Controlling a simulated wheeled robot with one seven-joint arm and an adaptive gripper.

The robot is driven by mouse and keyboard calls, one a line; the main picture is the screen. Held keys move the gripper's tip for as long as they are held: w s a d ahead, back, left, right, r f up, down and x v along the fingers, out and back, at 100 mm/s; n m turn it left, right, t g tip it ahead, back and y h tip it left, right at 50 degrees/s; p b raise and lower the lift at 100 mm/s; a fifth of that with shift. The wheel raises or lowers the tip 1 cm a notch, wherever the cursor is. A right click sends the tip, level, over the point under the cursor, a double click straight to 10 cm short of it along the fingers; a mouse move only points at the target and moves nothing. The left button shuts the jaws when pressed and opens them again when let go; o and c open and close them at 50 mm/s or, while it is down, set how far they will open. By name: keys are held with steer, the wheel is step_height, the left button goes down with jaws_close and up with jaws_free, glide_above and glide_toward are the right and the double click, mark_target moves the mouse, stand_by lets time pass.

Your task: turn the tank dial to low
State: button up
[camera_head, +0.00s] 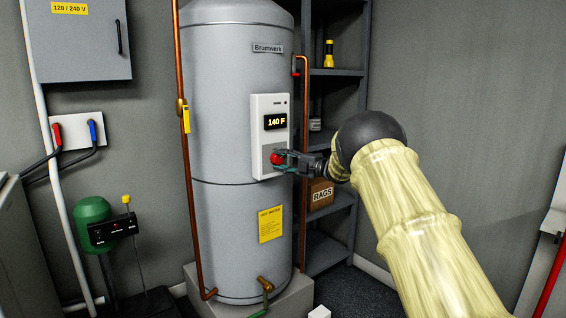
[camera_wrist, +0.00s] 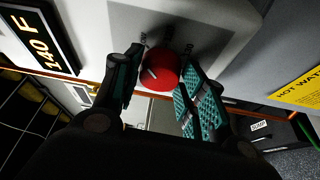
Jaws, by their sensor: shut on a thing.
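The tank (camera_head: 235,120) is a tall grey water heater with a white control panel (camera_head: 257,112) on its front. The panel's display (camera_head: 275,122) reads 140 F; it also shows sideways in the wrist view (camera_wrist: 38,40). Below the display is a red round dial (camera_head: 276,158), seen larger in the wrist view (camera_wrist: 160,71) with a pale pointer mark on its face. My gripper (camera_head: 282,159) reaches in from the right. Its teal-padded fingers (camera_wrist: 158,85) are shut on the dial, one on each side.
A copper pipe (camera_head: 302,170) runs down the tank's right side, close to my gripper. Behind it is a dark shelf (camera_head: 330,72) with a RAGS box (camera_head: 320,194). Another copper pipe (camera_head: 187,170) and a green pump tank (camera_head: 92,211) stand left.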

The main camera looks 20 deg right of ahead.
steer(key=shift+n, duration=0.5)
steer(key=o, duration=1)
steer(key=shift+o, duration=0.2)
steer(key=shift+s+d, duration=0.1)
steer(key=v, duration=1.1)
steer(key=shift+s+d+r, duration=0.2)
steer(key=shift+s+d, duration=0.05)
steer(key=shift+s, duration=0.05)
